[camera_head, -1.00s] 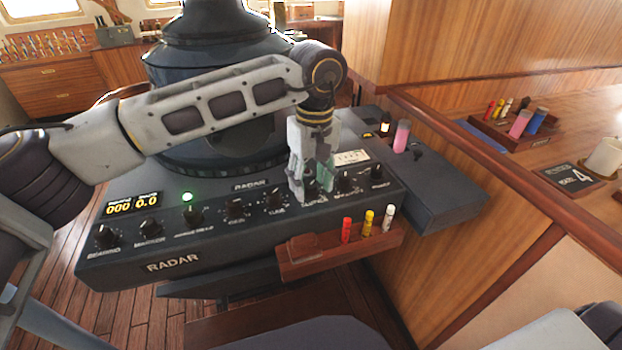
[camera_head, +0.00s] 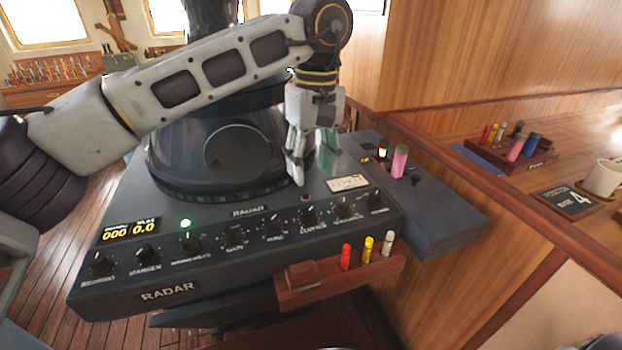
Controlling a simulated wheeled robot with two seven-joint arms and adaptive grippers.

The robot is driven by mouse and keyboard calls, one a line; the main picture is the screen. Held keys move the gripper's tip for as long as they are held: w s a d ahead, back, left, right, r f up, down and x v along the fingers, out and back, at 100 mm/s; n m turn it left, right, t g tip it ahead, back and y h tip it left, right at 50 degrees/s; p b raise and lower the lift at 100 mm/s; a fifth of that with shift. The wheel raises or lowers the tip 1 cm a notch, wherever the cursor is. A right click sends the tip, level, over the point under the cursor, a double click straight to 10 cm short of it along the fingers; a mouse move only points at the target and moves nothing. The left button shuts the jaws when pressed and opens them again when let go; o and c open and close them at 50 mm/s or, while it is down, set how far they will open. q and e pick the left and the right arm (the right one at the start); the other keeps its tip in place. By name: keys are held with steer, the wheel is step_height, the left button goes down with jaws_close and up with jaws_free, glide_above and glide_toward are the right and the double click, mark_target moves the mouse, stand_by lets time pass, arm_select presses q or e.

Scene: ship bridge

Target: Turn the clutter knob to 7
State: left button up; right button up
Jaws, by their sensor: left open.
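The clutter knob (camera_head: 308,215) is a small black knob in the row along the sloped front of the radar console (camera_head: 110,210). It stands between the tune knob (camera_head: 274,226) and another knob (camera_head: 345,207) to its right. The label under it is blurred, and I cannot read its setting. My left gripper (camera_head: 312,172) points down above the console top, behind and above the clutter knob. Its two fingers are apart with nothing between them, and they do not touch the knob. My right gripper is not in view.
A small wooden rack (camera_head: 325,288) with red, yellow and white markers hangs below the console's right front. The large radar hood (camera_head: 215,150) stands behind the knobs. A pink cylinder (camera_head: 399,161) stands at the right. A wooden counter with a mug (camera_head: 602,180) lies farther right.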

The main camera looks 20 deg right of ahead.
arm_select(q)
steer(key=shift+r, duration=0.8)
steer(key=shift+r, duration=0.1)
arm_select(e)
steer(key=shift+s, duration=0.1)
arm_select(q)
step_height(320, 180, up, 21)
steer(key=p, duration=2.1)
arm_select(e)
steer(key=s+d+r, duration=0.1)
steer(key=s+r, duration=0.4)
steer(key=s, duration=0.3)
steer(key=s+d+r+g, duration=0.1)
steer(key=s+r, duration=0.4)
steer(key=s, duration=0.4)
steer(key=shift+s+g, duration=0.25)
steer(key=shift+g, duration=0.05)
arm_select(q)
steer(key=shift+r+p, duration=0.45)
steer(key=shift+p, duration=0.15)
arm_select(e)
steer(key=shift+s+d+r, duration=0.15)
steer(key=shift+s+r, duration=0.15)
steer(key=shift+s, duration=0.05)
